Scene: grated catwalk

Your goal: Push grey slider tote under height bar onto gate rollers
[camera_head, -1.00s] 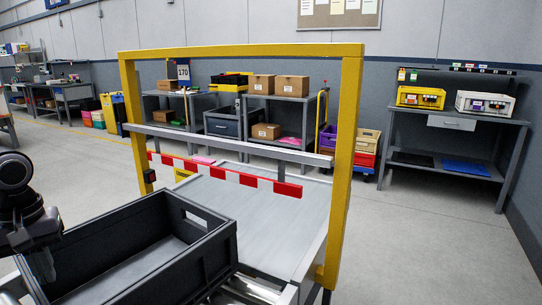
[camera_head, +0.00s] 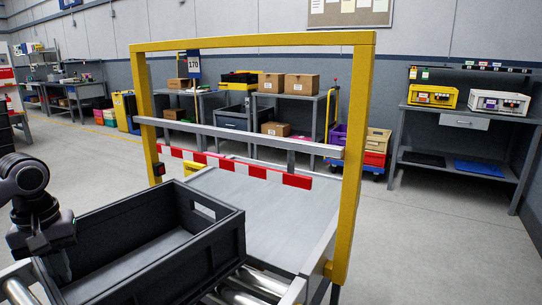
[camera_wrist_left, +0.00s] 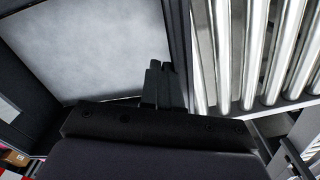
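The dark grey slider tote (camera_head: 215,246) is open-topped and looks empty, standing on rollers in front of the gate. A yellow frame (camera_head: 360,150) holds a grey crossbar (camera_head: 250,138), with a red-and-white striped height bar (camera_head: 235,168) below it. Grey decking (camera_head: 275,205) lies beyond the tote under the bars. My left gripper (camera_head: 62,262) is at the tote's near left end, fingertips hidden there. In the left wrist view its fingers (camera_wrist_left: 161,84) are close together beside the tote's wall (camera_wrist_left: 179,45); contact is unclear. My right gripper is not in view.
Metal rollers (camera_head: 250,283) show to the right of the tote, and another roller (camera_head: 18,292) shows at lower left. Shelves with cartons (camera_head: 301,84) stand behind the gate, and a workbench (camera_head: 462,116) stands at right. The floor at right (camera_head: 430,250) is clear.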

